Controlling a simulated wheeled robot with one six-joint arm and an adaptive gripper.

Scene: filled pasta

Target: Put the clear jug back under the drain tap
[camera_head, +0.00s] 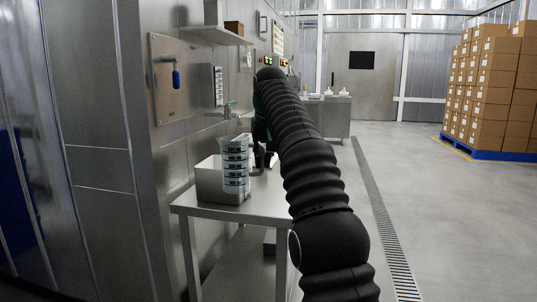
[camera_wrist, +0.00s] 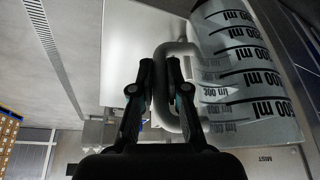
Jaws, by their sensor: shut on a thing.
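The clear jug (camera_head: 235,163) with dark volume marks stands upright at the steel bin on the small table, below the drain tap (camera_head: 228,111). I cannot tell whether its base touches anything. In the wrist view the jug (camera_wrist: 245,75) fills the upper right, lying sideways in the picture, with its grey curved handle (camera_wrist: 162,62) toward me. My gripper (camera_wrist: 168,68) is shut on the handle. In the head view my arm hides most of the gripper. The tap has a green lever and sticks out from the wall panel.
An open steel bin (camera_head: 207,184) sits on the steel table (camera_head: 188,206) against the wall. A wall shelf (camera_head: 215,35) holds a grey container and a brown box. Stacked cartons (camera_head: 490,85) stand far right. The floor (camera_head: 430,200) right of my arm is clear.

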